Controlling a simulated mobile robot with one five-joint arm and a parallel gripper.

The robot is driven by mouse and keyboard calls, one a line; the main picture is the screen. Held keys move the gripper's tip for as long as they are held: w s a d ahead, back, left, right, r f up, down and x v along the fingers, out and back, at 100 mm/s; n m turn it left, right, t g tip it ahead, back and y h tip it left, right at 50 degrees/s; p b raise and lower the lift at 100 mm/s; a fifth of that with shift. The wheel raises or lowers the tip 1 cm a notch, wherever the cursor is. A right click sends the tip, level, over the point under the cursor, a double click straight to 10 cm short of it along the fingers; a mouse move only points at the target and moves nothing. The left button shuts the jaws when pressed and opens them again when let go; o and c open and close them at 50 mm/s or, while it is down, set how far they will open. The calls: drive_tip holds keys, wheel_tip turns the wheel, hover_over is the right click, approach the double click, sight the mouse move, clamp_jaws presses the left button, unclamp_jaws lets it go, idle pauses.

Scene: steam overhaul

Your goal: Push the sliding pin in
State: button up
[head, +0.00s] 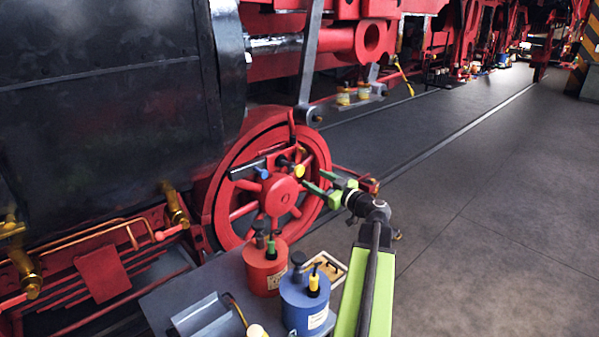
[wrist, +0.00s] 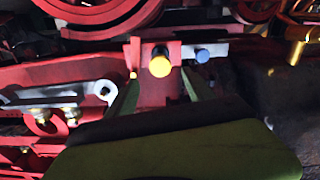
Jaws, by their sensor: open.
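A black pin with a round yellow end (head: 299,171) sticks out in front of the red wheel, and a blue-ended pin (head: 262,173) sits to its left. In the wrist view the yellow end (wrist: 159,66) faces me from a red block (wrist: 152,92), with the blue end (wrist: 202,55) to its right. I cannot tell from the pictures which is the sliding pin. My gripper (head: 313,181) is open and empty, just right of the yellow end. In the wrist view its green fingers (wrist: 159,88) point toward the block, one on each side of the yellow end.
The red spoked wheel (head: 226,208) stands behind the pins. Below are a red can (head: 264,272) and a blue can (head: 304,305) on a grey bench (head: 165,300), close to my arm. The floor (head: 470,220) to the right is clear.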

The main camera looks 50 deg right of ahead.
sight(301, 172)
drive_tip(key=w, duration=0.9)
drive_tip(key=shift+d, duration=0.3)
drive_tip(key=shift+s, duration=0.1)
clamp_jaws()
